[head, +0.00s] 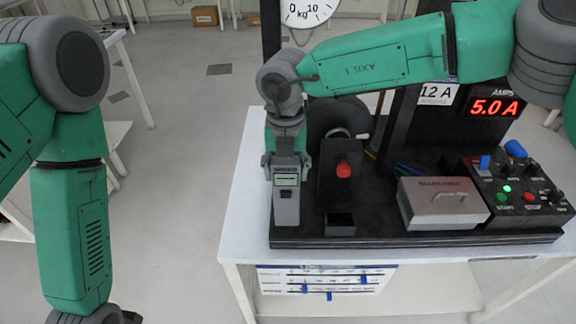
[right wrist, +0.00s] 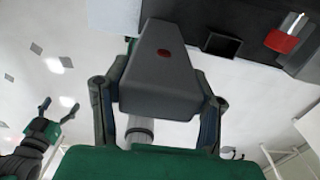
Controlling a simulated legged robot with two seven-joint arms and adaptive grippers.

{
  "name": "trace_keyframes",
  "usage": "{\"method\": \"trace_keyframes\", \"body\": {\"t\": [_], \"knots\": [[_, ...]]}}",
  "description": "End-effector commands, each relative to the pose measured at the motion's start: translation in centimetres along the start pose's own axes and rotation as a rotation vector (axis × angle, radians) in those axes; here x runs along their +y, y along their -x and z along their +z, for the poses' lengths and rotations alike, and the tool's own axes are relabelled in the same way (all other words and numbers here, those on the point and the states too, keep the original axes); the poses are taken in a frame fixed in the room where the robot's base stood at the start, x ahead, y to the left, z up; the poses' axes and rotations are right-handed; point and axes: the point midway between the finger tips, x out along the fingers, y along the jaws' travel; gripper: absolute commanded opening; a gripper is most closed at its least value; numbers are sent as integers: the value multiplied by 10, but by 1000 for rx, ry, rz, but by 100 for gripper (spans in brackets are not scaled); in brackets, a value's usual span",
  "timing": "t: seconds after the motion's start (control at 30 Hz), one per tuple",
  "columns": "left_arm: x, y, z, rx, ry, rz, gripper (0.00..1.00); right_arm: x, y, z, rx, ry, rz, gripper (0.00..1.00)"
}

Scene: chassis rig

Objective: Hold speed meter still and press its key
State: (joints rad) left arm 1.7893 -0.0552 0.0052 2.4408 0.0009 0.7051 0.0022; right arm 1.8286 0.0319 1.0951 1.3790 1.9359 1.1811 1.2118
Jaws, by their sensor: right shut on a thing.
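The speed meter (head: 286,207) is a grey handheld device with a small pale display, upright at the left end of the black rig base. My right gripper (head: 286,165) is shut on its upper part from above. In the right wrist view, the meter's dark grey body (right wrist: 165,85) lies between the two fingers, with a small red oval key (right wrist: 164,53) on its face. I cannot tell whether the meter touches the base. My left gripper (right wrist: 60,108) is open and empty, apart from the meter; only its edge shows at the bottom left of the head view.
The black rig base (head: 400,238) on the white table (head: 240,190) carries a red knob (head: 343,170), a silver box (head: 440,203) and a control panel (head: 515,190) with buttons. A red display (head: 494,108) reads 5.0 A. Open floor lies left of the table.

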Motion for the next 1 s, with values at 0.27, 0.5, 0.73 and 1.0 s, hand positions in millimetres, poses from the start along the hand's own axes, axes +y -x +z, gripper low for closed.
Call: {"method": "trace_keyframes", "body": {"t": [0.27,0.5,0.73,1.0], "knots": [[0,-2,0,0,1,-1,71,3,-12,-1,0,1,-1,0],[0,-4,0,0,1,-1,71,0,-21,0,-1,0,3,0],[0,-6,0,0,1,0,71,3,-29,-1,-1,0,2,0],[0,-6,0,0,1,0,71,6,-31,-1,0,1,0,0]]}}
